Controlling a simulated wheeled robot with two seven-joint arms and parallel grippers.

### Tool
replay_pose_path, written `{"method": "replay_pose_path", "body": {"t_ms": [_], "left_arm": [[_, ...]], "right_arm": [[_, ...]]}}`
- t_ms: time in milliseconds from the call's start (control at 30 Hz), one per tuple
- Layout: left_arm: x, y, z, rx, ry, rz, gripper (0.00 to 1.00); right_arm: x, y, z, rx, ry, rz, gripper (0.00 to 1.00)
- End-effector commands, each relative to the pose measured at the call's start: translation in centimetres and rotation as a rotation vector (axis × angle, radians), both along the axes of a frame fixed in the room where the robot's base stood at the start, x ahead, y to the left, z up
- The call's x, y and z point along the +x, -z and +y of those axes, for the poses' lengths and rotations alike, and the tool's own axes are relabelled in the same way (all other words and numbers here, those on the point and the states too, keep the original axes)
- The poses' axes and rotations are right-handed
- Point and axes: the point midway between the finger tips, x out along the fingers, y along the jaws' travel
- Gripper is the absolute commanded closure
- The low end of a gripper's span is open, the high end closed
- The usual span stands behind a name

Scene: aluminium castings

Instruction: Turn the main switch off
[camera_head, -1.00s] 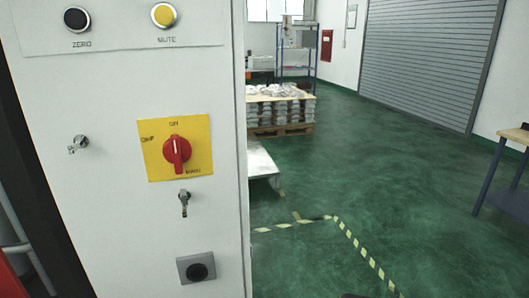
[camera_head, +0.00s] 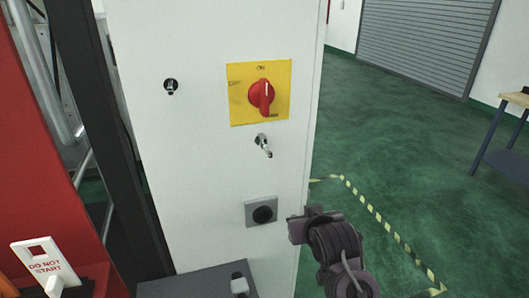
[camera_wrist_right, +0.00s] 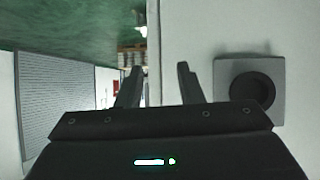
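The main switch is a red rotary handle (camera_head: 262,96) on a yellow plate (camera_head: 241,104), mounted on the white cabinet (camera_head: 190,150). Its handle stands about upright, in line with the "ON" mark at the top of the plate. A second mark on the plate's left is too blurred to read now. My right gripper (camera_head: 300,226) is at the cabinet's right edge, below and to the right of the switch, apart from it. In the right wrist view its two fingers (camera_wrist_right: 160,72) are spread with nothing between them. The switch is outside that view. My left gripper is not in view.
A key (camera_head: 263,146) sticks out below the switch. A grey square socket (camera_head: 261,211) is lower, close to my right gripper; it also shows in the wrist view (camera_wrist_right: 249,88). Another key lock (camera_head: 171,86) is at left.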

Motion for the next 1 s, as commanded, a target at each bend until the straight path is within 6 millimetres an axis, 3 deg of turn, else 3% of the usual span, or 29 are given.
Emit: {"method": "replay_pose_path", "body": {"t_ms": [33, 100, 200, 400, 633, 800, 1000], "left_arm": [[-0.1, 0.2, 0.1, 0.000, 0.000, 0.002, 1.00], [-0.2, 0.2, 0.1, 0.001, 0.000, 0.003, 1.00], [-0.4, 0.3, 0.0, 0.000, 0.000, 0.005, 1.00], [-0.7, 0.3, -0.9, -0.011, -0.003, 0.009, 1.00], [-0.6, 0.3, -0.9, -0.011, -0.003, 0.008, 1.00], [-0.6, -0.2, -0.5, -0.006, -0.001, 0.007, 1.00], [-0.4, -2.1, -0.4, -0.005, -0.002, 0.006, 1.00]], "right_arm": [[-1.1, -4.7, 1.0, 0.027, -0.021, -0.065, 0.66], [-3.1, -10.2, 2.2, 0.067, -0.050, -0.136, 0.66], [-6.2, -16.9, 3.8, 0.115, -0.098, -0.241, 0.66], [-8.8, -24.3, 5.8, 0.156, -0.153, -0.403, 0.66], [-10.1, -29.4, 7.3, 0.173, -0.182, -0.542, 0.66], [-9.7, -30.5, 7.8, 0.180, -0.185, -0.565, 0.66], [-6.8, -30.7, 8.8, 0.183, -0.183, -0.560, 0.66]]}}
